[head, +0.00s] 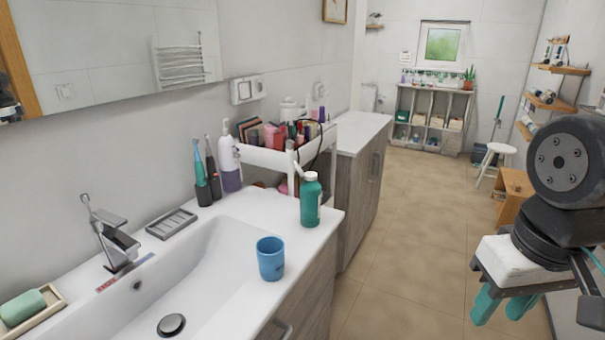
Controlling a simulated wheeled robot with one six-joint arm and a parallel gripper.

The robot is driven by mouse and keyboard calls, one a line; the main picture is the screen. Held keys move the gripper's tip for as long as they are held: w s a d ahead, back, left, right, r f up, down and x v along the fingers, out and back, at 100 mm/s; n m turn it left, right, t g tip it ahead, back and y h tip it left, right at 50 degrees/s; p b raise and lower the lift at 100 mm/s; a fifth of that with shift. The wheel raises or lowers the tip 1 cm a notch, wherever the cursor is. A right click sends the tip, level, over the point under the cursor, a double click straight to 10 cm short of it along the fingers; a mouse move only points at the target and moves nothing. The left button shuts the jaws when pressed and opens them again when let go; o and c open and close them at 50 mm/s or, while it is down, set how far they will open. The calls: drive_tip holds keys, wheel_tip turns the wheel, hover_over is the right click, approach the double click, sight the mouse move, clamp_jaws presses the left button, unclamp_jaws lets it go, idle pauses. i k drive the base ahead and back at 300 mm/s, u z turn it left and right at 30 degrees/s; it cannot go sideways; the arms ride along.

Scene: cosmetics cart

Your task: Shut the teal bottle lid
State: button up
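The teal bottle (311,205) stands upright on the counter near its back right corner, beside the white basin. Whether the lid is open or shut is too small to tell. My dark arm is at the right edge, well away from the bottle.
A blue cup (270,258) stands in front of the bottle near the counter edge. A pump bottle (228,163) and toothbrushes in a dark holder (208,187) stand to the left. A white cart (262,157) with cosmetics is behind. The tiled floor (400,240) is clear.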

sight(299, 169)
drive_tip(key=z, duration=1.05)
drive_tip(key=i, duration=0.55)
drive_tip(key=u, duration=0.4)
